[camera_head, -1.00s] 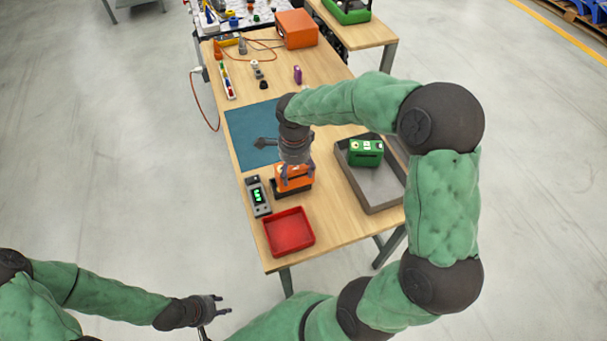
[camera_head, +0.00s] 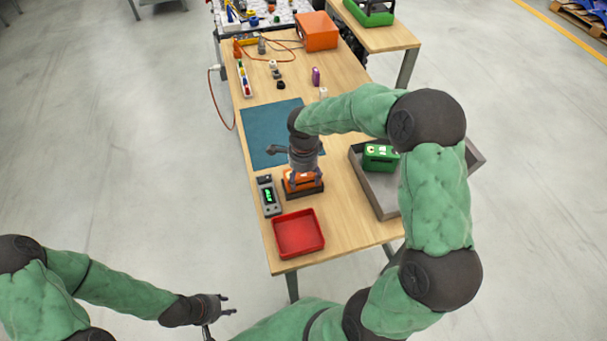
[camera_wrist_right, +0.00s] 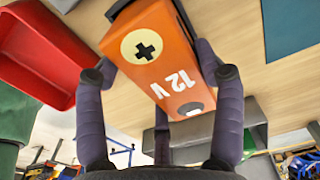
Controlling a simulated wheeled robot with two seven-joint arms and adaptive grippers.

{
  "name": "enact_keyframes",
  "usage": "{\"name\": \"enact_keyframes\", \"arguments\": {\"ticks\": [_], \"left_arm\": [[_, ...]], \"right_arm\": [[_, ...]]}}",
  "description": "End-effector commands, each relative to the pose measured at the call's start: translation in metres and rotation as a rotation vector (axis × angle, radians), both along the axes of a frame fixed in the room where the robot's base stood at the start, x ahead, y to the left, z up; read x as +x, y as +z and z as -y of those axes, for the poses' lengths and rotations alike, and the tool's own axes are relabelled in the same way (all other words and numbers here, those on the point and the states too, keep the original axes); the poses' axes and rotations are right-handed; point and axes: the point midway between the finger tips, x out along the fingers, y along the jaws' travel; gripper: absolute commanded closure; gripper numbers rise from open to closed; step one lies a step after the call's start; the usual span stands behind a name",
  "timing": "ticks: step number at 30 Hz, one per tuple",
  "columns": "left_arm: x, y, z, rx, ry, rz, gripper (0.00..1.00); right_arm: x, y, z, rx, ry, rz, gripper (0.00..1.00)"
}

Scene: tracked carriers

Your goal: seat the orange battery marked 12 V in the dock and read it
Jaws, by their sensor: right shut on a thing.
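The orange battery marked 12 V (camera_wrist_right: 165,55) is between the fingers of my right gripper (camera_head: 305,180), which is shut on it. In the right wrist view its label and a black plus on a cream disc show. In the head view the battery (camera_head: 301,182) is upright at the dark dock (camera_head: 306,193), low against it; whether it is fully down I cannot tell. A grey meter (camera_head: 268,196) with a lit green display stands just left of the dock; its reading is too small to make out. My left gripper (camera_head: 226,305) is open and empty, off the table.
A red tray (camera_head: 299,233) lies in front of the dock. A grey tray (camera_head: 386,208) holding a green battery (camera_head: 380,157) is to the right, partly behind my arm. A teal mat (camera_head: 262,125) lies behind. An orange box (camera_head: 317,31) stands at the far end.

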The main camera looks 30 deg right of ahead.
Motion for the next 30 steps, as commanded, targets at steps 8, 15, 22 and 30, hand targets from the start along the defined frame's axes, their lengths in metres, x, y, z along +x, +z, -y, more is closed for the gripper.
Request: {"name": "enact_keyframes", "arguments": {"ticks": [8, 15, 22, 30], "left_arm": [[0.0, -0.004, 0.0, 0.0, 0.0, 0.0, 0.6], [0.0, -0.002, 0.0, 0.0, 0.0, 0.0, 0.6], [0.0, -0.002, 0.0, 0.0, 0.0, 0.0, 0.6], [0.0, 0.01, 0.0, 0.0, 0.0, 0.0, 0.6]], "right_arm": [[0.002, -0.001, 0.001, -0.001, -0.001, 0.006, 0.9], [0.0, -0.002, 0.0, 0.0, 0.001, 0.0, 0.08], [0.0, -0.001, 0.0, 0.0, 0.001, 0.0, 0.08], [0.001, 0.032, 0.0, -0.001, 0.002, 0.005, 0.08]]}}
